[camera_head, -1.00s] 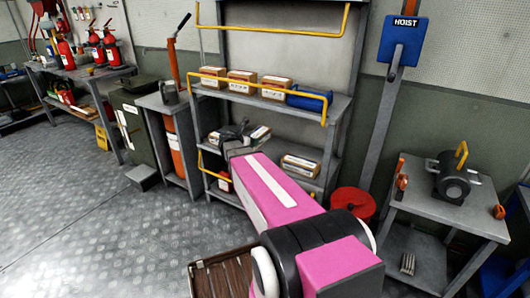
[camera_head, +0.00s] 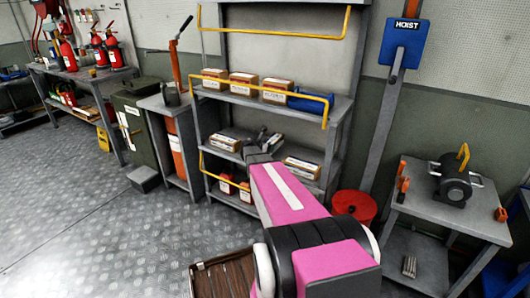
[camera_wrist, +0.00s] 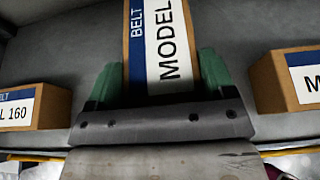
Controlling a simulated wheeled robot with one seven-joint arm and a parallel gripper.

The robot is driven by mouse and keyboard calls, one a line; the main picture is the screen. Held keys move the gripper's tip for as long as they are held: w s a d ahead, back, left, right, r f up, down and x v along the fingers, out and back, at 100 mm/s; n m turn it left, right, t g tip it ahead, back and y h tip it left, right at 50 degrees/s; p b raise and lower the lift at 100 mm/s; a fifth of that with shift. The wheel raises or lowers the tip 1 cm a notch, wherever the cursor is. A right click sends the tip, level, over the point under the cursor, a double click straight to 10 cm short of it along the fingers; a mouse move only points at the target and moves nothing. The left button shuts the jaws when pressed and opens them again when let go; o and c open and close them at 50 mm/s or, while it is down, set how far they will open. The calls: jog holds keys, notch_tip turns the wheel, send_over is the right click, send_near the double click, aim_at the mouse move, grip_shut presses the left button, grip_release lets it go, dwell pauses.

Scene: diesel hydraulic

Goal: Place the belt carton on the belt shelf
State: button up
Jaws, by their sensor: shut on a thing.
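The belt carton (camera_wrist: 160,40) is a brown box with a white and blue label reading BELT MODEL. It is between the green fingers of my gripper (camera_wrist: 160,76) in the wrist view, and the gripper is shut on it. In the head view my gripper (camera_head: 262,142) reaches into the middle level of the belt shelf (camera_head: 240,165), between two cartons. The held carton is mostly hidden there by my arm. I cannot tell whether it touches the shelf board.
A left carton (camera_head: 225,143) and a right carton (camera_head: 302,168) flank the gripper; both show in the wrist view, left (camera_wrist: 30,106) and right (camera_wrist: 290,80). Several cartons stand on the level above, behind a yellow rail (camera_head: 255,90). A red drum (camera_head: 353,205) stands at the right.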

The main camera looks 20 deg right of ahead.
jog(key=shift+f, duration=1.65)
jog(key=shift+f, duration=0.1)
jog(key=o, duration=1.1)
